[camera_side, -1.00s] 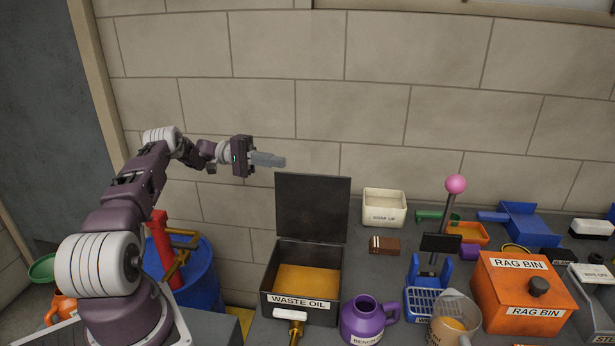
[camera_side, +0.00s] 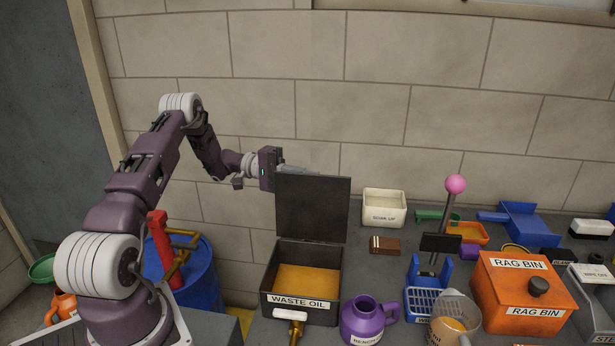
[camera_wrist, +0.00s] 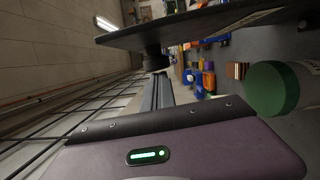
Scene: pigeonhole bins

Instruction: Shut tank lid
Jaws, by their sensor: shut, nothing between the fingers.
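The waste oil tank (camera_side: 300,303) is a dark open box with orange-brown liquid inside, at the front left of the bench. Its black lid (camera_side: 312,208) stands upright at the back edge of the tank, so the tank is open. My gripper (camera_side: 300,170) is at the lid's upper edge, on its far side; the lid hides part of the fingers. The fingers are shut and empty. In the wrist view the lid (camera_wrist: 190,25) is a dark slab across the top, close to the fingers (camera_wrist: 155,92). I cannot tell whether they touch it.
A brass tap (camera_side: 291,318) is at the tank's front. A purple jug (camera_side: 366,322) stands right of it. A white soak-up bin (camera_side: 384,207) and brown block (camera_side: 384,245) sit right of the lid. A blue drum (camera_side: 197,282) is left. The wall is close behind.

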